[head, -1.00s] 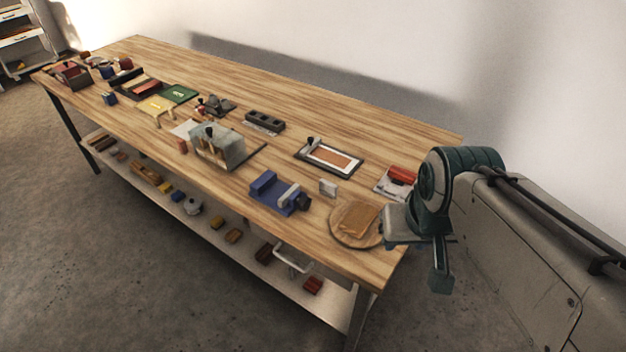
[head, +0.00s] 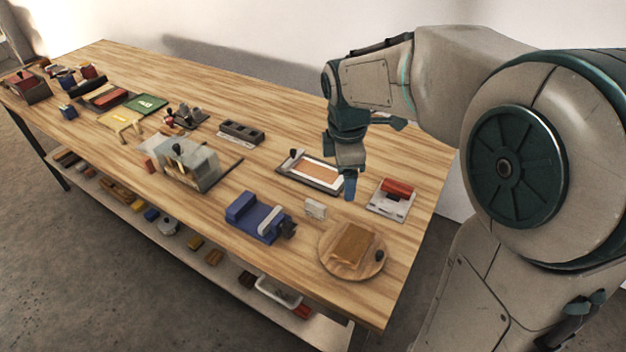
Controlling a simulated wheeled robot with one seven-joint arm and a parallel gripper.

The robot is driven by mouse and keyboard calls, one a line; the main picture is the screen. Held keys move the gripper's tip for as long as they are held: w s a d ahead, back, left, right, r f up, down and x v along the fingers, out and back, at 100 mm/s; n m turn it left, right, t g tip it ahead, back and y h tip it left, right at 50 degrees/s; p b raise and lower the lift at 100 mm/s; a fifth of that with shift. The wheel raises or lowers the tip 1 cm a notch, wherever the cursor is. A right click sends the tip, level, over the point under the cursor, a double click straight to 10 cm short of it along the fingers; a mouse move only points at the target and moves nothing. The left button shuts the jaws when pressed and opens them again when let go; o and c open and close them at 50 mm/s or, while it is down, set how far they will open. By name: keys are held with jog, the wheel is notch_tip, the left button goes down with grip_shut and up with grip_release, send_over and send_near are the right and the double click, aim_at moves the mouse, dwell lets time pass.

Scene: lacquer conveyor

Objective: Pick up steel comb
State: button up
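A small pale grey upright plate (head: 315,208) stands on the table between the blue vise-like tool and the round wooden board; it looks most like the steel comb, but its teeth are too small to make out. My gripper (head: 350,186) points down above the table, to the right of and behind the plate in the picture. It is apart from the plate. Its fingers overlap in this view, so I cannot see a gap between them. I see nothing held in it.
A round wooden board (head: 333,264) with a brown block stands in front. A blue tool (head: 262,222) is left of the plate. A framed screen (head: 288,170) lies behind my gripper, and a red-topped plate (head: 381,208) lies to its right.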

aim_at(316, 203)
jog(key=w+a+f+n+g+b, duration=0.1)
jog(key=w+a+f+n+b, duration=0.1)
jog(key=w+a+f+n, duration=0.5)
jog(key=f+n, duration=0.1)
jog(key=f, duration=0.2)
jog(key=w+d+f+n, duration=0.1)
jog(key=f, duration=0.2)
jog(key=w+d+f+n, duration=0.1)
jog(key=f, duration=0.2)
jog(key=shift+f+n+y, duration=0.3)
jog(key=shift+n, duration=0.1)
jog(key=shift+w+a+f+p, duration=0.1)
jog(key=shift+f+p, duration=0.25)
jog(key=shift+f, duration=1)
jog(key=shift+w+a+f+p, duration=0.1)
jog(key=shift+f+p, duration=0.2)
jog(key=shift+f, duration=1.05)
jog(key=c, duration=1.1)
